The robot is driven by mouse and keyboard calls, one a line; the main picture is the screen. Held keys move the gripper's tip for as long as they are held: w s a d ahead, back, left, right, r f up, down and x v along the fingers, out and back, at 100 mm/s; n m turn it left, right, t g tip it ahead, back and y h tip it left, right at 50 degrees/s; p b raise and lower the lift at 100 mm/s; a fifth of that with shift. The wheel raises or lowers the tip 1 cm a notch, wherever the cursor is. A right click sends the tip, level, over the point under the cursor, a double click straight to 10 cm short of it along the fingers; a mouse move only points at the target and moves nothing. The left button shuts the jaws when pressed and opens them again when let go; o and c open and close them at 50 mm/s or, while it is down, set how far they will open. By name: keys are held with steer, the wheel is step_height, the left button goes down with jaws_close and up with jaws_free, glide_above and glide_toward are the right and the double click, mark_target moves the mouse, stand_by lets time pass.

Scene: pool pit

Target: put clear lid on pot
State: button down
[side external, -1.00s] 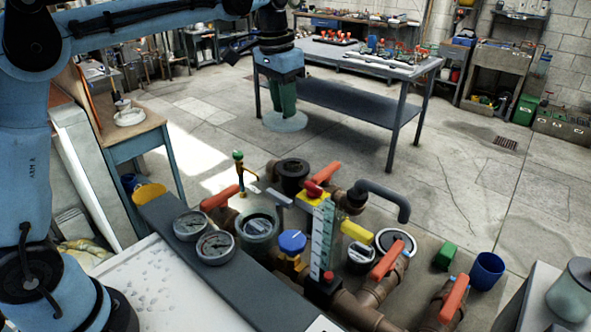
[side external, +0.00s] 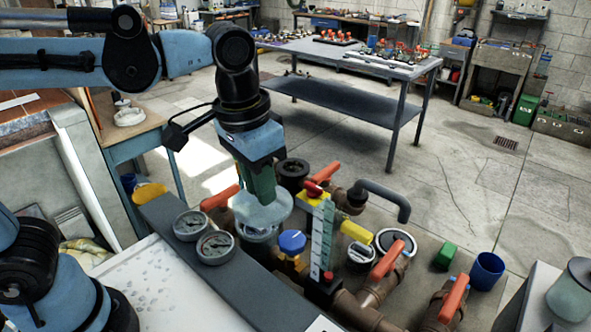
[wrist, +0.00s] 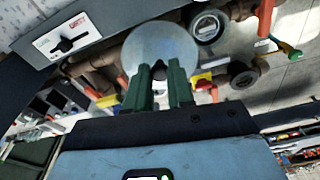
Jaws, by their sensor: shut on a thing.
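My gripper (side external: 263,184) has green fingers pointing down and is shut on the clear lid (side external: 265,208), a pale, see-through disc. The lid is roughly level at the fingertips. The pot (side external: 257,236) is a round, pale-rimmed vessel among the pipes. In the side view the lid overlaps the pot's upper part and hides much of its mouth; I cannot tell the gap between them. In the wrist view the lid (wrist: 158,48) lies beyond the green fingertips (wrist: 160,82) and hides what is beneath it.
Two gauges (side external: 215,245) stand left of the pot on a grey ledge. A blue knob (side external: 292,241) and an upright green-and-white scale (side external: 322,240) stand close on its right. Orange valve handles (side external: 389,259) and a curved grey pipe (side external: 384,199) lie farther right.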

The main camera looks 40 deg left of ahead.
step_height(320, 180, down, 3)
steer(key=shift+w+a+r, duration=0.1)
steer(key=shift+r, duration=0.1)
steer(key=shift+w+a+f, duration=1.05)
steer(key=shift+a+f, duration=0.55)
steer(key=shift+f, duration=0.25)
steer(key=shift+w+a+f, duration=1.05)
steer(key=shift+a+f, duration=0.55)
steer(key=shift+f, duration=0.2)
steer(key=shift+w+a+f, duration=1.05)
steer(key=shift+a+f, duration=0.55)
steer(key=shift+f, duration=0.25)
steer(key=shift+f, duration=0.45)
steer(key=c, duration=1)
jaws_free()
steer(key=shift+r, duration=0.1)
